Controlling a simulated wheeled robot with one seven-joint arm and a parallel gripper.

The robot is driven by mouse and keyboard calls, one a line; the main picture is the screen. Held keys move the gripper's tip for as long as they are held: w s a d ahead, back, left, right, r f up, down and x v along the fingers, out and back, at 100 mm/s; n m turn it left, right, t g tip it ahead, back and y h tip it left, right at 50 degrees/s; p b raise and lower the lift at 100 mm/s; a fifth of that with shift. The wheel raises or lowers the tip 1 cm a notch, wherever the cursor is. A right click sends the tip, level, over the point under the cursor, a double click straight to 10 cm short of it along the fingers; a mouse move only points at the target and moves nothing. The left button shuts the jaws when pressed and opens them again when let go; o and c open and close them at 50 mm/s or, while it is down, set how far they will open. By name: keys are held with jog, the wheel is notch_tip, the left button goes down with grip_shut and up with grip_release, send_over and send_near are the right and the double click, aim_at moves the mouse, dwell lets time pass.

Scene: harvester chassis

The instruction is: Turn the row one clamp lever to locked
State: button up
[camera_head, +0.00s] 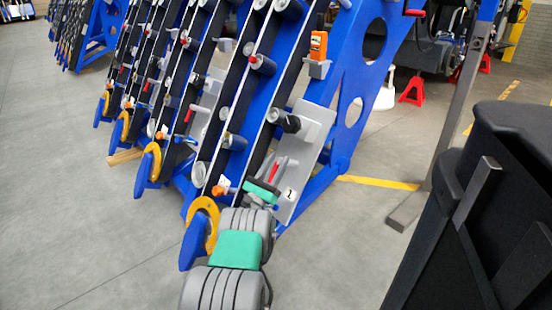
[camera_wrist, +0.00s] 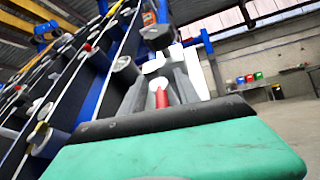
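The row one panel (camera_head: 306,150) is a light grey plate marked "1" at the lower end of the nearest row. A red lever (camera_head: 273,172) stands out at its lower part. It also shows in the wrist view as a red bar (camera_wrist: 162,98). My gripper (camera_head: 276,164), grey-fingered on a green and black wrist, is right at the lever. In the wrist view, the grey fingers (camera_wrist: 168,76) lie around the red bar. I cannot tell whether they touch or grip it. The lever's base is hidden behind my wrist.
A black knob (camera_head: 291,124) sits on the panel above the lever. An orange device (camera_head: 318,45) rests in a holder higher up. Blue frame sides (camera_head: 350,90) and rollers crowd the left. A grey post (camera_head: 440,130) stands to the right. Bare floor (camera_head: 70,200) lies at left.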

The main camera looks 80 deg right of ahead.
jog(key=s+a+r+p, duration=0.2)
jog(key=a+r, duration=0.8)
jog(key=a, duration=0.3)
jog(key=shift+s+a+r, duration=0.3)
jog(key=shift+s+a, duration=0.05)
jog(key=shift+a, duration=0.05)
